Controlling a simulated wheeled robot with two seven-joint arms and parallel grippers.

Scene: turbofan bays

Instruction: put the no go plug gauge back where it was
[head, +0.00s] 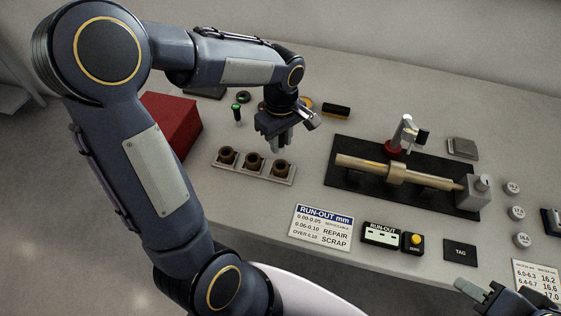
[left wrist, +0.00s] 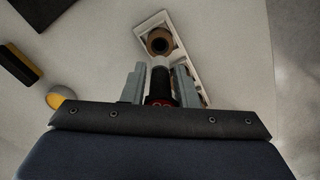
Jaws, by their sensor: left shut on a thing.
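The no go plug gauge, with a black handle (left wrist: 160,86), a red collar and a pale tip, sits between the fingers of my left gripper (left wrist: 160,85). Its tip points toward a brown bushing (left wrist: 160,40) in the pale tray (left wrist: 193,50); I cannot tell whether they touch. In the head view my left gripper (head: 281,146) is just above and right of the tray (head: 226,169), and the gauge is mostly hidden there. A green-topped plug gauge (head: 237,112) stands behind the tray. My right gripper (head: 470,286) is partly visible at the bottom right; its jaw gap is unclear.
A dark ring (head: 243,97) lies behind the green-topped gauge. A red box (head: 172,122) stands to the left. A shaft fixture (head: 396,172) on a black mat is to the right. A run-out card (head: 321,228) and a gauge box (head: 381,236) lie in front.

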